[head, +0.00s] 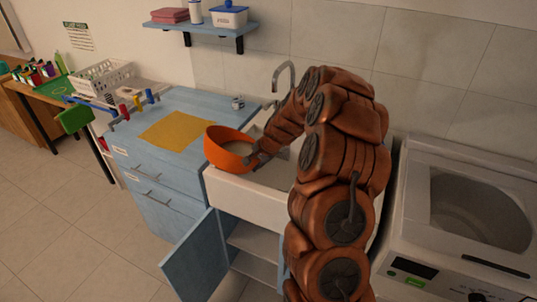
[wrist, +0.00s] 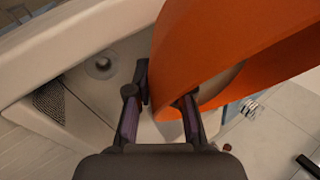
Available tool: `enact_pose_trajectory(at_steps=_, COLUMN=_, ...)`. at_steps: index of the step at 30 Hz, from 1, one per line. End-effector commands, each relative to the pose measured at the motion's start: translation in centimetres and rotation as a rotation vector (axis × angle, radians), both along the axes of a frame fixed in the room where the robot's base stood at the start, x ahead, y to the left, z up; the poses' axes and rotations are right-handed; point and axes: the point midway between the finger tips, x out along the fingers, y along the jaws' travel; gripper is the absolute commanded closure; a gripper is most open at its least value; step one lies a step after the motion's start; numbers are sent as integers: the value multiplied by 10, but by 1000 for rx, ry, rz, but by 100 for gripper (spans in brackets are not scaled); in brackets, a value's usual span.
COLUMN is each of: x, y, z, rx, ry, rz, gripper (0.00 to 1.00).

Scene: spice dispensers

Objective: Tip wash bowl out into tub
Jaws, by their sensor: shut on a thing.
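The orange wash bowl (head: 222,157) is over the left end of the white tub (head: 235,194), a deep sink basin. It looks about upright, with a pale greyish surface inside. My gripper (head: 257,160) is at the bowl's right side and shut on its wall. In the wrist view my gripper's fingers (wrist: 161,98) are at the bowl's edge, and the orange wall (wrist: 225,45) fills the upper right. The tub (wrist: 75,38) with its round drain shows at the left. My arm hides much of the tub in the head view.
A tall faucet (head: 284,72) rises behind the tub. A blue cabinet (head: 190,104) with a yellow cloth (head: 177,130) stands to the left. An open blue door (head: 196,262) sticks out below the tub. A white washing machine (head: 455,225) stands at the right.

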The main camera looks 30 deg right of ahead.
Motion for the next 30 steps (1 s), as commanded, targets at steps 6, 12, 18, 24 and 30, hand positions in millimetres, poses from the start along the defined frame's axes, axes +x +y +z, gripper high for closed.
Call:
enact_pose_trajectory(at_steps=6, x=0, y=-6, z=0, rx=30, ry=-4, rz=-4, gripper=100)
enact_pose_trajectory(at_steps=12, x=1, y=-9, z=-1, rx=55, ry=-6, rz=-3, gripper=100)
enact_pose_trajectory(at_steps=18, x=0, y=-10, z=-2, rx=85, ry=-5, rz=-2, gripper=100)
enact_pose_trajectory(at_steps=24, x=0, y=-13, z=-2, rx=110, ry=-7, rz=0, gripper=100)
enact_pose_trajectory(at_steps=30, x=0, y=-16, z=-2, rx=132, ry=-9, rz=-2, gripper=100)
